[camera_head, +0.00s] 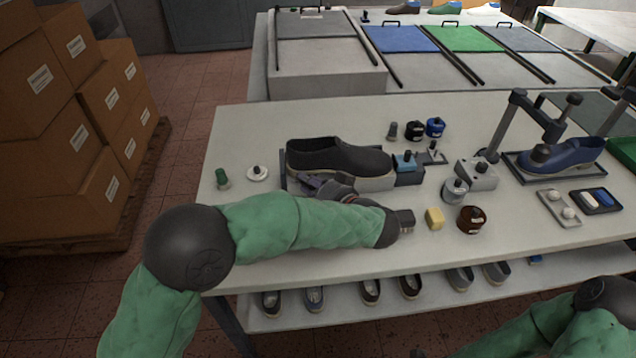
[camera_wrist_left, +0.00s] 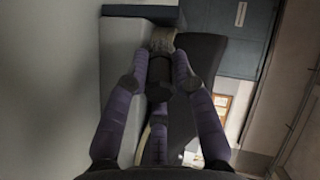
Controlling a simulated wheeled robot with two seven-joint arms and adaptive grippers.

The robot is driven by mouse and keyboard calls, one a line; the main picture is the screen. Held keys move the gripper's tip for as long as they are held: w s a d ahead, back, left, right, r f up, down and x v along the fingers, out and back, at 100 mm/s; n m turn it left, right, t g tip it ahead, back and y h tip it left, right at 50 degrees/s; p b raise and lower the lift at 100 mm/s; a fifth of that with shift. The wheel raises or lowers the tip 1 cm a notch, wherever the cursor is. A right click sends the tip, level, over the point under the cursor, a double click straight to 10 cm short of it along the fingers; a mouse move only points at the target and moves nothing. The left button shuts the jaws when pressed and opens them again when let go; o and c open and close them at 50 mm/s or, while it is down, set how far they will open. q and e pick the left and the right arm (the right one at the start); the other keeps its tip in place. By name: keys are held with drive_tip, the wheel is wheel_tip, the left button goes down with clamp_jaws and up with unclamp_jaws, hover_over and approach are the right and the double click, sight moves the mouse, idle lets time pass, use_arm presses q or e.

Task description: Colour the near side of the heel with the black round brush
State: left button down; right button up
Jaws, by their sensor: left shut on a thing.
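A black shoe (camera_head: 335,158) lies on a grey support on the table, its higher, open end to the left. My left gripper (camera_head: 312,183) is at the near side of the shoe's left part, its fingers pointing left. In the left wrist view my left gripper (camera_wrist_left: 160,75) is shut on a dark round brush, whose greyish-brown head (camera_wrist_left: 162,39) sticks out beyond the fingertips. The dark shoe (camera_wrist_left: 203,60) shows behind the brush; I cannot tell whether the bristles touch it. My right arm shows at the lower right, but its gripper is not in view.
A blue shoe (camera_head: 560,156) is in a stand. The table's front left is clear.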

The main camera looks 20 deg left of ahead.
use_arm(q)
drive_tip(key=shift+s+a, duration=0.35)
drive_tip(key=shift+a, duration=0.3)
drive_tip(key=shift+d, duration=0.1)
drive_tip(key=shift+s+d, duration=0.5)
drive_tip(key=shift+s, duration=0.35)
drive_tip(key=shift+s+d, duration=0.55)
drive_tip(key=shift+s, duration=0.3)
drive_tip(key=shift+s+d, duration=0.5)
drive_tip(key=shift+s, duration=0.35)
drive_tip(key=shift+s+d, duration=0.4)
drive_tip(key=shift+s, duration=0.25)
drive_tip(key=shift+s+d, duration=0.35)
drive_tip(key=shift+s, duration=0.3)
